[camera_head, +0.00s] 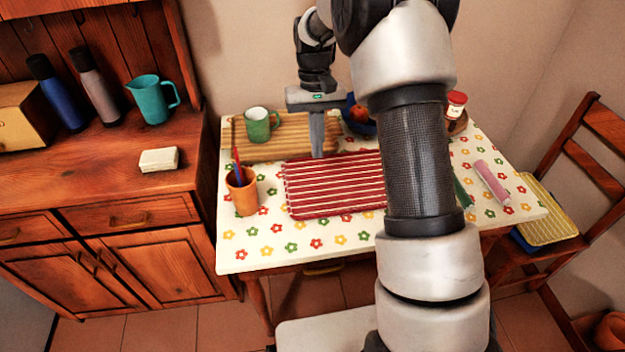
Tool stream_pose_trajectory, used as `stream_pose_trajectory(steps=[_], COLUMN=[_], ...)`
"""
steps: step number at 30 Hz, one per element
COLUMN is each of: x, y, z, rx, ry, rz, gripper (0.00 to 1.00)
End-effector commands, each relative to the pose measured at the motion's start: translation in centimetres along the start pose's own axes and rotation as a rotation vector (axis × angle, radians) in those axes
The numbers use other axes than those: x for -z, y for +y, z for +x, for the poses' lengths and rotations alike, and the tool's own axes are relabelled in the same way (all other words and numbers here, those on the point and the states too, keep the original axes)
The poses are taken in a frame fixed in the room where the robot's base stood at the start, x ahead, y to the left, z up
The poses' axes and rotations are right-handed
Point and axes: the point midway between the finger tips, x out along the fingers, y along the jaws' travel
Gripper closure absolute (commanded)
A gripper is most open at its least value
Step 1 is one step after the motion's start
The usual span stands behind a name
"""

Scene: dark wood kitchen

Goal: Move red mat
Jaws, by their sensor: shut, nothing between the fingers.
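The red mat (325,190) with white stripes lies flat on the table, on a white cloth with coloured flowers. Its right part is hidden behind my arm. My gripper (317,155) points down at the mat's far edge, near the front edge of the wooden board. Its fingers are shut together and hold nothing. I cannot tell whether the fingertips touch the mat.
A wooden board (290,151) with a green mug (259,127) lies behind the mat. An orange cup (243,194) with pens stands left. A pink cylinder (491,183) and a red-lidded jar (455,104) are right. The front strip of the table (290,256) is clear.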

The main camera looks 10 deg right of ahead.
Motion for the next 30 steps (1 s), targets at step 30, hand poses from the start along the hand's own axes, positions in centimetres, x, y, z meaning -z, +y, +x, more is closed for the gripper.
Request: stream_pose_trajectory(steps=[30], x=[-2.3], y=[-0.1], z=[14.4], rx=[0.0], ry=[-0.046], rz=[0.001], gripper=[1.0])
